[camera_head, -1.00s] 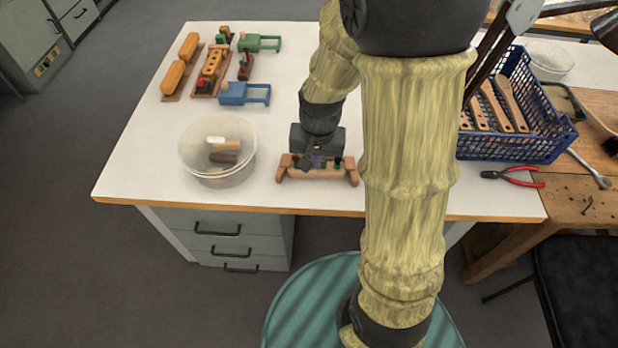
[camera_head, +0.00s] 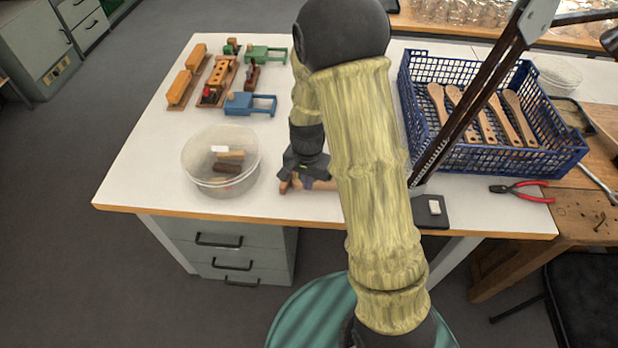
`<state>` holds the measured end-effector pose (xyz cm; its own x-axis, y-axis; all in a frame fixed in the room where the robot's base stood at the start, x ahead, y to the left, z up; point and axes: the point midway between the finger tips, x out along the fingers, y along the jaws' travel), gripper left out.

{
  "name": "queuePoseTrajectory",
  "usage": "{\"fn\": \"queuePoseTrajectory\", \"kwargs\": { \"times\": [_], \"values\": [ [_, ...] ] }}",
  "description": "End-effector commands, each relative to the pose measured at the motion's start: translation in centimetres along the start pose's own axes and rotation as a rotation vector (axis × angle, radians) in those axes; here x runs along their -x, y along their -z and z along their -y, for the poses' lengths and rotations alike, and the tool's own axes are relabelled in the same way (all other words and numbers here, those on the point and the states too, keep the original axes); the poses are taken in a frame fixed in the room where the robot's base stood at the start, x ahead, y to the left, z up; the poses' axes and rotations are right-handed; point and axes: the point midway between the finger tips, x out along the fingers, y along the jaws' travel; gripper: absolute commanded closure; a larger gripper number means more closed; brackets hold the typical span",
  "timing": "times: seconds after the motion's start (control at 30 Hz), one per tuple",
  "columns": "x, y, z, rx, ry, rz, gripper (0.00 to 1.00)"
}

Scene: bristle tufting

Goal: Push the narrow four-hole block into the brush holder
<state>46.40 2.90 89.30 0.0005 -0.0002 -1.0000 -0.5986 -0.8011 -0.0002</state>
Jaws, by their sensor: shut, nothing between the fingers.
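The brush holder (camera_head: 289,186) is a low wooden piece near the table's front edge. Only its left end shows clearly; my gripper and forearm hide most of it. My gripper (camera_head: 300,172) is dark, points down and is shut with nothing in it. It is over the left part of the holder; whether it touches is unclear. The narrow four-hole block cannot be made out at the holder. An orange block with several dark holes (camera_head: 224,73) lies on a wooden tray at the back left; I cannot tell whether it is the named block.
A clear round tub (camera_head: 193,174) with several small blocks stands left of the holder. Blue clamps (camera_head: 240,104) and green clamps (camera_head: 262,54) lie behind. A blue crate (camera_head: 500,158) of wooden brushes, red pliers (camera_head: 520,190) and a black pad (camera_head: 430,222) are at right.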

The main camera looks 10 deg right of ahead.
Motion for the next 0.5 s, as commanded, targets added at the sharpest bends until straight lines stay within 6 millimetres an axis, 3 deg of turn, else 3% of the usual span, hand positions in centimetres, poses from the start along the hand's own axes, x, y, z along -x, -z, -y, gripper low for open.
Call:
{"fn": "queuePoseTrajectory", "kwargs": {
  "times": [0.43,0.5],
  "values": [
    [-7.5,-0.1,-0.1,0.001,-0.002,0.004,1.00],
    [-7.4,1.1,-0.1,-0.003,0.001,-0.001,1.00]
  ]
}}
